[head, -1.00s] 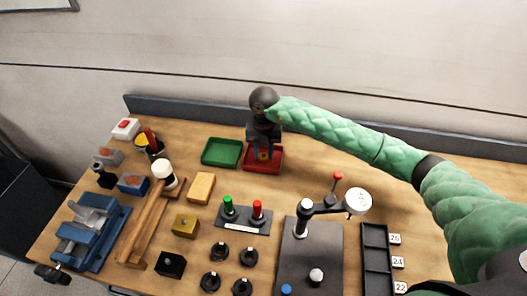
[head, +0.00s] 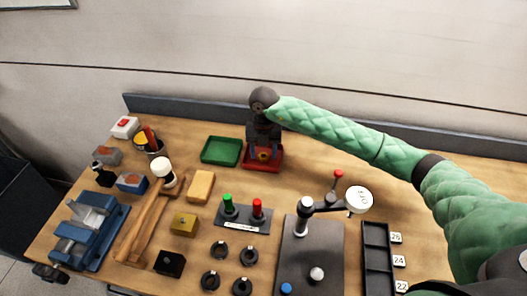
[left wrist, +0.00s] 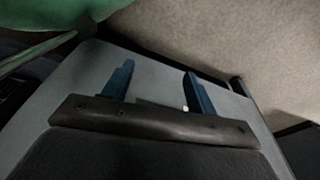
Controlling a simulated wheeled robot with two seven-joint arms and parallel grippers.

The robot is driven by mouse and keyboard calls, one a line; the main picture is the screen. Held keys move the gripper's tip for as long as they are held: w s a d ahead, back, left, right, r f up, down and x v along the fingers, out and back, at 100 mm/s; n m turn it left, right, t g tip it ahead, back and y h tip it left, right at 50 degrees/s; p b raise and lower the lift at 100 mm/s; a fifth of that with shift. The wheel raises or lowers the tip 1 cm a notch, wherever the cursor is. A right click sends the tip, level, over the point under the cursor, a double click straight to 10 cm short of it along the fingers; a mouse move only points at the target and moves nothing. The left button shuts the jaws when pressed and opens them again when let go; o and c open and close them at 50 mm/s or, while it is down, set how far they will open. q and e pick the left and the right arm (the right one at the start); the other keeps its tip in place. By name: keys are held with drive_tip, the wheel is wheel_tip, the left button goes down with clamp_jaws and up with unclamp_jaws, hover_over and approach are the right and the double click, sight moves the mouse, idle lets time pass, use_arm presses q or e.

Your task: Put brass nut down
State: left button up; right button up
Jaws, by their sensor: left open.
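The brass nut (head: 263,155) sits in the red tray (head: 277,166) near the back of the bench. My right gripper (head: 264,153) points down over this tray. Its blue fingers stand apart, one on each side of the nut, and appear clear of it. The gripper body hides part of the tray's back. My left gripper (left wrist: 158,84) shows only in the left wrist view. Its two blue fingers are wide apart with nothing between them.
A green tray (head: 205,154) stands just left of the red one. A yellow block (head: 201,186), a mallet (head: 150,218) and a button panel (head: 243,217) lie nearer. A dark fixture plate (head: 309,260) stands at front right. Bare bench lies right of the red tray.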

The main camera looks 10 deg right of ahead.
sight(264, 152)
use_arm(q)
drive_tip(key=shift+w, duration=0.2)
drive_tip(key=shift+r, duration=0.15)
use_arm(e)
drive_tip(key=shift+r, duration=0.15)
drive_tip(key=shift+r, duration=0.15)
drive_tip(key=shift+r+p, duration=0.55)
drive_tip(key=shift+p, duration=0.25)
use_arm(q)
drive_tip(key=s+a+f+p, duration=0.2)
drive_tip(key=s+a+f, duration=0.1)
drive_tip(key=s, duration=0.5)
drive_tip(key=shift+f+p, duration=0.35)
drive_tip(key=shift+f, duration=0.25)
use_arm(e)
wheel_tip(264, 152, up, 12)
drive_tip(key=w, duration=0.1)
drive_tip(key=shift+w+d+f, duration=0.2)
drive_tip(key=shift+f, duration=0.05)
